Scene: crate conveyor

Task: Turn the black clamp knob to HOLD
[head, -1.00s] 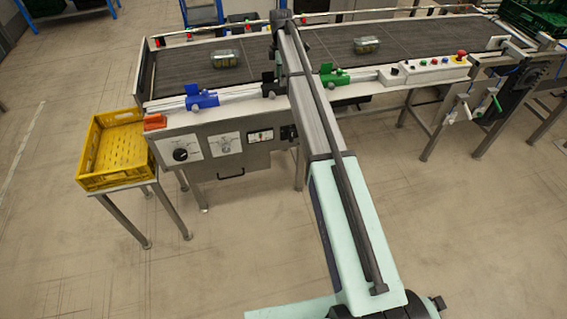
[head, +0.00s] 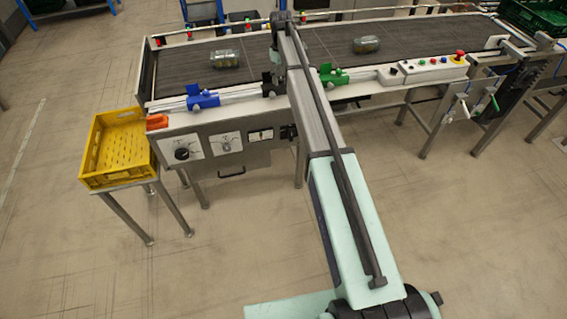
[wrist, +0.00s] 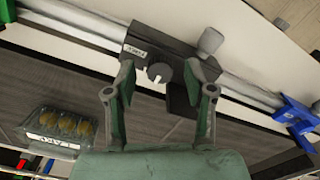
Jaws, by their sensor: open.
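The black clamp (wrist: 150,48) sits on the silver rail in the wrist view, with a small white label that is too small to read surely. Its round dark grey knob (wrist: 158,73) faces the camera. My gripper (wrist: 160,80) is open and empty, one finger on each side of the knob in the picture. I cannot tell whether the fingers reach its depth or touch it. I cannot read any mark for the knob's setting. In the head view the black clamp (head: 269,88) is partly hidden by my arm.
A grey handle (wrist: 210,40) stands out beside the black clamp. The blue clamp (head: 203,101) and green clamp (head: 331,76) sit along the same rail. Clear packs (head: 226,59) lie on the dark belt (head: 310,48). A yellow crate (head: 93,150) stands at left.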

